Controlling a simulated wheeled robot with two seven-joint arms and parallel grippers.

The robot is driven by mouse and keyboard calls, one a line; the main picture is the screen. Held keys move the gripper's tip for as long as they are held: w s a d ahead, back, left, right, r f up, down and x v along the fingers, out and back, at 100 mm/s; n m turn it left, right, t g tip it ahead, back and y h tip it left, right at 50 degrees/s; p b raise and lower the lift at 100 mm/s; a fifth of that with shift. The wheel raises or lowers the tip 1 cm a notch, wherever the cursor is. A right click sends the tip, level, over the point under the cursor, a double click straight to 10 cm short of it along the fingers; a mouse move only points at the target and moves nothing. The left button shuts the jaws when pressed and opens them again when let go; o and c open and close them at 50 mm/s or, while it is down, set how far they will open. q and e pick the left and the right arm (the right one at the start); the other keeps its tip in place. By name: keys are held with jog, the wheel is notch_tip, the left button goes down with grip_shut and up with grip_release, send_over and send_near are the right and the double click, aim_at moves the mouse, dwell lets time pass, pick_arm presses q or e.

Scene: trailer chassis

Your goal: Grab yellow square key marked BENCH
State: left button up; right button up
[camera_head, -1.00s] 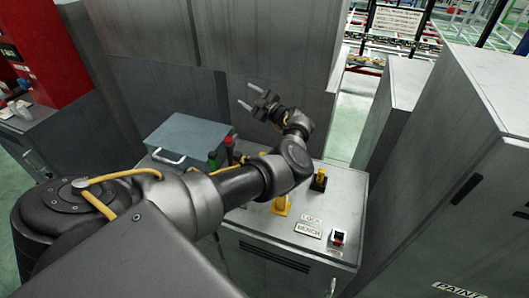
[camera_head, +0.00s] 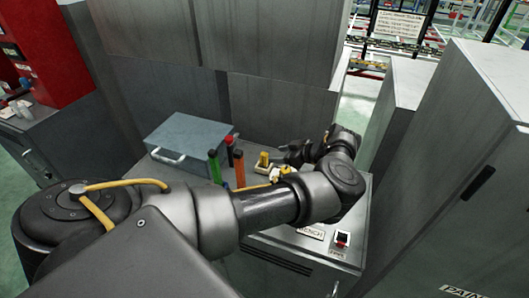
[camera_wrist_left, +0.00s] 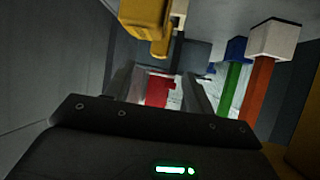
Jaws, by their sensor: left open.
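The BENCH label (camera_head: 311,233) lies on the front of the grey cabinet top, partly covered by my left arm. The yellow key by it is hidden behind that arm in the head view. My left gripper (camera_head: 287,153) is open above the cabinet top, fingers pointing left. Behind its fingers stands a yellow piece on a pale base (camera_head: 263,160); another yellow piece (camera_head: 284,171) shows just above my arm. In the left wrist view a large yellow piece (camera_wrist_left: 148,22) hangs at the top, beyond the open fingers (camera_wrist_left: 165,95). I cannot tell which key it is. My right gripper is out of view.
Green (camera_head: 214,167), red (camera_head: 229,151) and orange (camera_head: 239,169) upright sticks stand left of the gripper. A grey-blue box (camera_head: 185,136) is behind them. A small red switch (camera_head: 342,238) sits at the front right. Tall grey cabinets (camera_head: 455,170) stand right.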

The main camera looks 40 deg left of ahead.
aim_at(266, 154)
pick_arm(q)
jog(key=p+x, duration=0.1)
jog(key=x, duration=0.4)
jog(key=shift+w+a+r, duration=0.1)
jog(key=shift+a+r, duration=0.05)
jog(key=shift+a+f, duration=0.3)
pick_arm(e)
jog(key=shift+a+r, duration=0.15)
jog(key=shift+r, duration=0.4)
pick_arm(q)
jog(key=shift+d, duration=0.15)
jog(key=shift+c, duration=0.3)
jog(key=shift+r, duration=0.1)
jog(key=shift+c, duration=1.3)
grip_shut()
